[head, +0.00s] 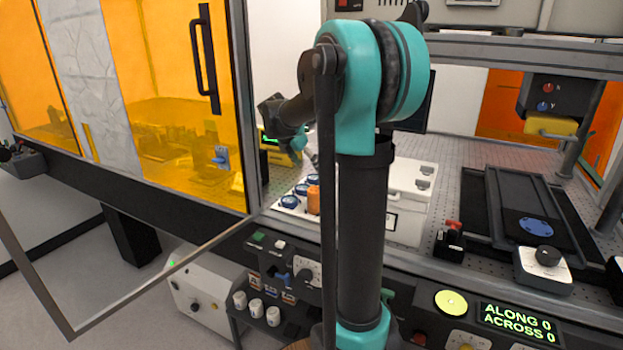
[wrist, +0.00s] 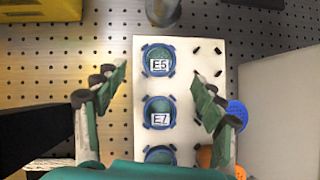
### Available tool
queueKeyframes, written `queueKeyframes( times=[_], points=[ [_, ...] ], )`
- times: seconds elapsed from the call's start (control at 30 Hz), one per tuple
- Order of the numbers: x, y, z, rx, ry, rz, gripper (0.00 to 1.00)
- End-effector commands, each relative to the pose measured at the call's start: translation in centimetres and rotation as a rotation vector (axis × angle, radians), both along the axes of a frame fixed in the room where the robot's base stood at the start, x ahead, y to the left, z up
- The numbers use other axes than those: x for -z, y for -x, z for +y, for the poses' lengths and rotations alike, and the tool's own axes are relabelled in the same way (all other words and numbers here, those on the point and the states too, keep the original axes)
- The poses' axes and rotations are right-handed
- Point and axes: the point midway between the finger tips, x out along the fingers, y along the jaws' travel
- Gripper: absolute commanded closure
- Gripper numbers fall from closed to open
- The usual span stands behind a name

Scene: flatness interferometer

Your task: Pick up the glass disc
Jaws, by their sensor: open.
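In the wrist view a white board (wrist: 187,136) carries a column of round greenish discs in blue ring holders. The upper disc (wrist: 158,55) has an E5 label and the middle disc (wrist: 160,103) an E7 label. A third disc (wrist: 160,156) at the bottom is partly cut off by my gripper. I cannot tell which is the glass disc. My gripper (wrist: 160,76) is open and empty, its fingers on either side of the column, above the board. In the head view the board (head: 284,203) is partly hidden behind my arm.
An orange item (wrist: 205,157) and a blue round piece (wrist: 237,115) are beside the right finger. A grey box face (wrist: 282,120) stands close on the right. A grey cylinder (wrist: 165,10) is above the board. Perforated tabletop (wrist: 60,65) lies left.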

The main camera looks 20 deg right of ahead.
Motion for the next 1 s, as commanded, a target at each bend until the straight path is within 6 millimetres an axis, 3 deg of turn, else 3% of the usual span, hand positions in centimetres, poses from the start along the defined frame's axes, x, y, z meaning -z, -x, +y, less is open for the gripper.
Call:
queueKeyframes(
  times=[0.4, 0.73, 1.0],
  points=[
    [4.7, -1.7, -2.5, 0.001, -0.003, -0.002, 0.3],
    [5.3, -1.9, -2.8, 0.001, -0.002, -0.002, 0.3],
    [5.3, -1.9, -2.8, 0.001, -0.003, -0.001, 0.62]
  ],
)
